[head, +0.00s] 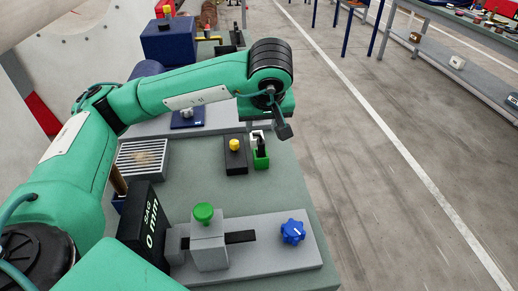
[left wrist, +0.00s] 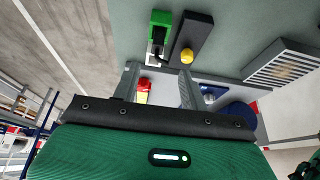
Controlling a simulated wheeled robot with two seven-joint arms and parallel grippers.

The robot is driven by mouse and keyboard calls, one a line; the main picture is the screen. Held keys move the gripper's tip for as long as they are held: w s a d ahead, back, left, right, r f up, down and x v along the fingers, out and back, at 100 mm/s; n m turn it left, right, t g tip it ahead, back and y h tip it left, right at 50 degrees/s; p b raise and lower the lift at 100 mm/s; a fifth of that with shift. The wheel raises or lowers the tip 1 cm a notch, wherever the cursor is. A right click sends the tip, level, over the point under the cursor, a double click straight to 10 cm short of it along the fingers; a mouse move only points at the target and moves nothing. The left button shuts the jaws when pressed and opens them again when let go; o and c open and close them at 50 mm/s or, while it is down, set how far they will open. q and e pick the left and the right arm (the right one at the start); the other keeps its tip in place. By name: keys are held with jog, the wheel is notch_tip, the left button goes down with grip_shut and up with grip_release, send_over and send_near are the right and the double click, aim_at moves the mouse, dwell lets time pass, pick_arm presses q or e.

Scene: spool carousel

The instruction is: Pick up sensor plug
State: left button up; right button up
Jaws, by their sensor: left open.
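The sensor plug seems to be the small black piece in the green holder (head: 261,159), on the bench near its right edge. In the left wrist view the black plug (left wrist: 158,36) sits against the green holder (left wrist: 160,18), just beyond the fingertips. My left gripper (head: 257,129) is above the plug, largely hidden behind its own arm. In the left wrist view its two grey fingers (left wrist: 158,72) are apart, with nothing clearly held between them. Whether a finger touches the plug cannot be told. My right gripper is not in view.
A black block with a yellow knob (head: 234,146) stands directly left of the green holder. A vented grey box (head: 142,160) is further left. A grey fixture with a green knob (head: 204,212) and a blue knob (head: 293,231) is in front. Open floor lies to the right.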

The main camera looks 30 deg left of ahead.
pick_arm(q)
send_over(261, 142)
jog(key=s, duration=0.2)
jog(key=f, duration=0.4)
jog(key=shift+d+f+p, duration=0.25)
jog(key=shift+d+p, duration=0.05)
jog(key=shift+d, duration=0.1)
jog(key=shift+w+f, duration=0.1)
jog(key=shift+f, duration=0.25)
jog(key=shift+p+x, duration=0.6)
jog(key=shift+x, duration=0.45)
jog(key=x, duration=0.2)
jog(key=shift+w+f, duration=0.15)
jog(key=shift+w, duration=0.2)
jog(key=shift+f, duration=0.3)
grip_shut()
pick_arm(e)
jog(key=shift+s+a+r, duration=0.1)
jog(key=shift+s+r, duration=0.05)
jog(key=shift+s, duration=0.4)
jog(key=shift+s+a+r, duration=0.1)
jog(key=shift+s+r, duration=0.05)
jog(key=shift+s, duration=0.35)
